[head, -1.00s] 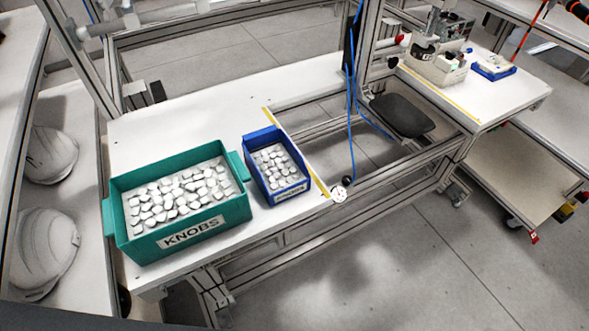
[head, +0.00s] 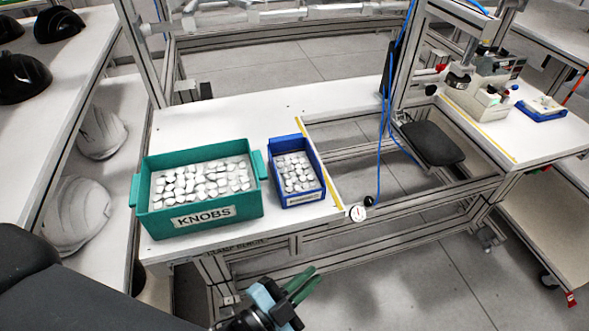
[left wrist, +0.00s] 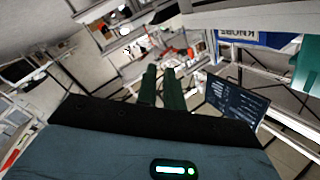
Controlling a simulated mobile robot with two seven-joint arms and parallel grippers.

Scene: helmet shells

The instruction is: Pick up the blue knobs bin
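The blue knobs bin (head: 297,201) stands on the white workbench near the yellow strip, filled with small white knobs and labelled on its front. In the left wrist view the blue bin (left wrist: 283,41) shows upside down at the upper right, with its label. My left gripper (head: 310,276) is in front of and below the bench edge, apart from the bin. Its two green fingers also show in the left wrist view (left wrist: 161,72), with a narrow empty gap between them. My right gripper is not in view.
A larger teal KNOBS bin (head: 250,208) stands just left of the blue bin. A blue cable (head: 386,130) hangs over the open frame to the right. White helmet shells (head: 75,215) lie on a lower shelf at left. Bench space behind the bins is clear.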

